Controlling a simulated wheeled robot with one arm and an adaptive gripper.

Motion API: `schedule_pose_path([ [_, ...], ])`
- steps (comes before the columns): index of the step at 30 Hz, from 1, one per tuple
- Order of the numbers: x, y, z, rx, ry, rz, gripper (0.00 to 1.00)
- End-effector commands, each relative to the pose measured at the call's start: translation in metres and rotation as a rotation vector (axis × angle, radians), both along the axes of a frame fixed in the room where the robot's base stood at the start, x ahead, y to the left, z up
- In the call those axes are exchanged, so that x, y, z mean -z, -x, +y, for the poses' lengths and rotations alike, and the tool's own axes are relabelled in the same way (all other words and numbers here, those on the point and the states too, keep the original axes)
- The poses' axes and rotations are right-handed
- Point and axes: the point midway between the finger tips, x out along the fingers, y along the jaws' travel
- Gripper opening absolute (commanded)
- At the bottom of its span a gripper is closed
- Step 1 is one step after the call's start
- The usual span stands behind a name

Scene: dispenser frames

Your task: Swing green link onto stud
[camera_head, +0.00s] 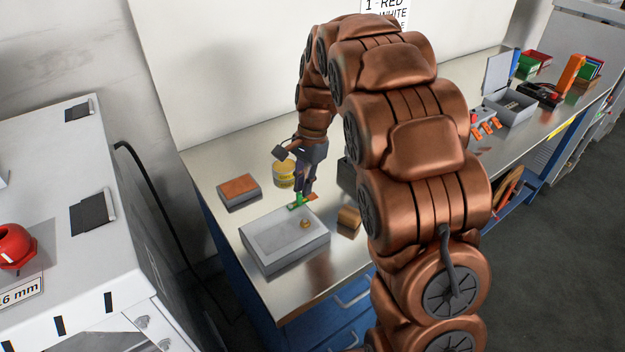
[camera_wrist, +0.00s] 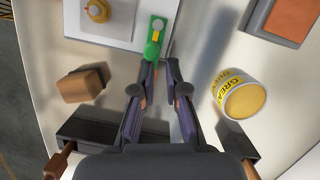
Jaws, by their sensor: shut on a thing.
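The green link (camera_wrist: 154,42) lies near the edge of the grey block (camera_wrist: 131,28), with a grey round pin head on its far end in the wrist view. It also shows in the head view (camera_head: 296,203) at the block's back edge. A brass stud (camera_wrist: 97,10) stands on the block to the left of the link, apart from it; it shows in the head view too (camera_head: 305,223). My gripper (camera_wrist: 160,66) is shut on the near end of the green link. The exact contact between the fingertips is partly hidden.
A yellow grease tub (camera_wrist: 243,98) stands right of my gripper in the wrist view. A brown wooden block (camera_wrist: 82,86) lies on the left. A grey box with an orange top (camera_head: 239,188) sits at the bench's left. Grey boxes and coloured bins (camera_head: 540,62) stand farther right.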

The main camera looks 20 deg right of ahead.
Motion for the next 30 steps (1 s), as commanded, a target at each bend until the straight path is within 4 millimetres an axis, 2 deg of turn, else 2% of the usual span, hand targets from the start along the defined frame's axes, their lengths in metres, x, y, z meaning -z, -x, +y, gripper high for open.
schedule_pose_path([
  [1,0.0,-0.002,0.004,0.0,-0.01,0.002,0.0],
  [4,-0.001,-0.008,-0.001,-0.001,-0.009,0.0,0.0],
  [11,-0.001,-0.027,-0.024,0.004,-0.006,0.002,0.0],
  [21,-0.045,-0.037,-0.026,-0.006,0.0,-0.005,0.0],
  [30,-0.077,-0.044,-0.031,-0.004,-0.002,-0.005,0.0],
])
